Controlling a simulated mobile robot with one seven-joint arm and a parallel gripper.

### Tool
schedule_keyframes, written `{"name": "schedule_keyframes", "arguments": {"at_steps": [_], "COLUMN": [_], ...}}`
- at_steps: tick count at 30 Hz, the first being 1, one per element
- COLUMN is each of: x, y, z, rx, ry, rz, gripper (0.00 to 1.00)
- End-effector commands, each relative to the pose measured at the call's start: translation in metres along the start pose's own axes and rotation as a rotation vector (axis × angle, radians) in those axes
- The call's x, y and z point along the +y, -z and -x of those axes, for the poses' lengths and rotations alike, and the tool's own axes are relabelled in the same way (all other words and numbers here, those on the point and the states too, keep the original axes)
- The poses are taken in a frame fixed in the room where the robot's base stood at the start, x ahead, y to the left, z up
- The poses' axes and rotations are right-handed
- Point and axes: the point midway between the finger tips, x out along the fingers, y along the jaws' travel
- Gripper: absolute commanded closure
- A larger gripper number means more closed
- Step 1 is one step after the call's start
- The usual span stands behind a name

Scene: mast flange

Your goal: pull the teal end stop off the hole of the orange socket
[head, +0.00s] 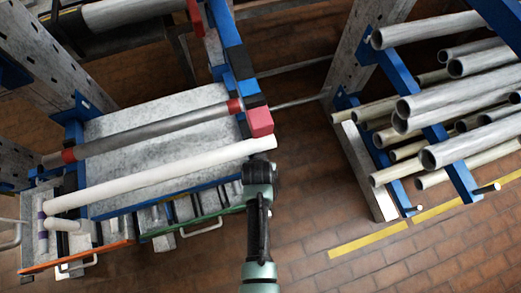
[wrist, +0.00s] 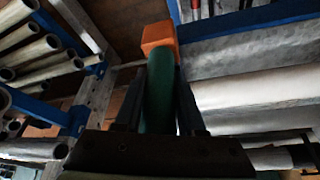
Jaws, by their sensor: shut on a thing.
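In the wrist view, a dark teal cylinder, the end stop (wrist: 160,95), lies lengthwise between the two dark fingers of my gripper (wrist: 160,112). The gripper is shut on it. An orange block, the socket (wrist: 158,38), shows right at the far end of the end stop. I cannot tell whether the stop still sits in its hole, as the joint is hidden. In the head view, my gripper (head: 258,168) is just below a pinkish-red cube (head: 260,121), which appears to be the same socket. The end stop cannot be made out there.
A rack of metal pipes (head: 440,110) stands to the right. Brick floor (head: 320,205) between them is open.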

Motion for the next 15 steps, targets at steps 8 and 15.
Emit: {"name": "schedule_keyframes", "arguments": {"at_steps": [8, 15], "x": [0.0, 0.0], "y": [0.004, 0.009], "z": [0.009, 0.021], "rx": [0.0, 0.001], "ry": [0.0, 0.0], "rz": [0.0, 0.0], "gripper": [1.0, 1.0]}}
